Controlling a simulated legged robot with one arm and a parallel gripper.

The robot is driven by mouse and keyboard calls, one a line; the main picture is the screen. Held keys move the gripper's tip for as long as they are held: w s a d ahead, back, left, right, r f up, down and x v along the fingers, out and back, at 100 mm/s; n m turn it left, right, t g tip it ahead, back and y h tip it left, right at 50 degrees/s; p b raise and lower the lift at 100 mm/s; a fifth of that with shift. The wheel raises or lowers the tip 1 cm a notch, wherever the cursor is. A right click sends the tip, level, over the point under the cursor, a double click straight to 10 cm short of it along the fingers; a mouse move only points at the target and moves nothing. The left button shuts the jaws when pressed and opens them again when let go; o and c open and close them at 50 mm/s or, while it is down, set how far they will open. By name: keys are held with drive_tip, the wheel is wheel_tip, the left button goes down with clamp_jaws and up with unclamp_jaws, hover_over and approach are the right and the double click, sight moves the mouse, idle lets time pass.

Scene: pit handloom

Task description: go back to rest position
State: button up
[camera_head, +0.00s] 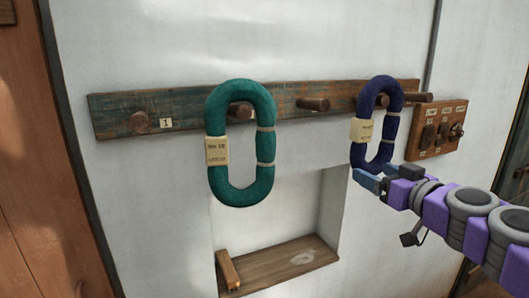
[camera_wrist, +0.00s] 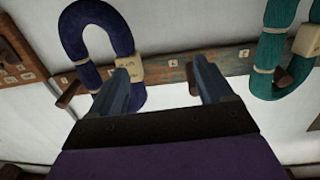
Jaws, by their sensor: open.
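My gripper (camera_head: 370,178) is at the right in the head view, by the lower end of a dark purple yarn hank (camera_head: 394,112) that hangs on the wall rack. In the wrist view my gripper (camera_wrist: 167,78) is open with nothing between its fingers. There the left finger overlaps the lower part of the purple hank (camera_wrist: 73,38); I cannot tell whether they touch. A teal hank (camera_head: 265,122) hangs on a peg left of centre, apart from my gripper. It also shows at the right of the wrist view (camera_wrist: 276,84).
The wooden peg rack (camera_head: 185,106) runs along the white wall, with bare pegs at the left (camera_head: 139,121) and middle (camera_head: 313,104). A switch-like panel (camera_head: 436,131) is at right. Below is a recessed niche with a wooden sill (camera_head: 278,264) and a small wooden block (camera_head: 228,270).

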drive_tip(key=s+a+f+n+g+y+b, duration=0.1)
drive_tip(key=s+a+f+g+b, duration=0.1)
drive_tip(key=s+a+f+g, duration=0.55)
drive_tip(key=s+a+f+n+g+y+b, duration=0.2)
drive_tip(key=s+a+f, duration=0.1)
drive_tip(key=a+f, duration=0.85)
drive_tip(key=s+a+f+m+g+h+b, duration=0.2)
drive_tip(key=s+f+g+h, duration=0.25)
drive_tip(key=s+f, duration=0.7)
drive_tip(key=s+d+f+m+g+h+b, duration=0.1)
drive_tip(key=s+d+f+m+g, duration=0.1)
drive_tip(key=s, duration=0.4)
drive_tip(key=s+d+f+m+g+h+b, duration=0.1)
drive_tip(key=s+d+f+m+g+h, duration=0.1)
drive_tip(key=s+d+f, duration=0.2)
drive_tip(key=s+f, duration=0.1)
drive_tip(key=s, duration=0.2)
drive_tip(key=shift+d, duration=0.4)
drive_tip(key=shift+s, duration=0.1)
drive_tip(key=shift+c, duration=0.2)
